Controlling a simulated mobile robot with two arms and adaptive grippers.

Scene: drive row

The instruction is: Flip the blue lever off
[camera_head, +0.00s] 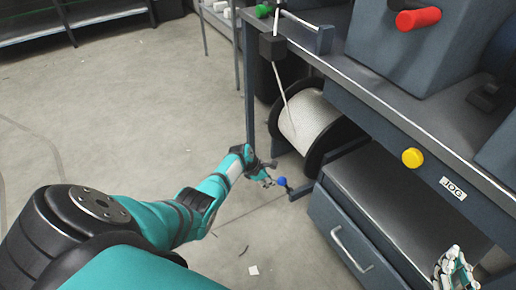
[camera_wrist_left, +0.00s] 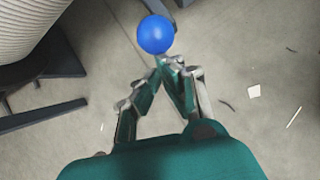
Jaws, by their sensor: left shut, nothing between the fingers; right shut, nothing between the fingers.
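The blue lever's round knob (camera_head: 282,181) sits low beside the workbench, at the end of a dark arm near the cable spool. It also shows large in the left wrist view (camera_wrist_left: 155,34), just beyond my left fingertips. My left gripper (camera_head: 268,181) is shut and empty, right beside the blue knob; in the left wrist view its fingertips (camera_wrist_left: 170,62) meet just below the knob. I cannot tell whether they touch it. My right gripper (camera_head: 455,262) is shut and empty at the lower right, in front of the bench.
A spool of white cable (camera_head: 308,122) stands under the bench. A red knob (camera_head: 418,18), a yellow knob (camera_head: 412,157) and a green knob (camera_head: 263,10) are on the bench. A drawer unit (camera_head: 345,235) is right of the blue knob. The floor (camera_head: 120,120) at left is clear.

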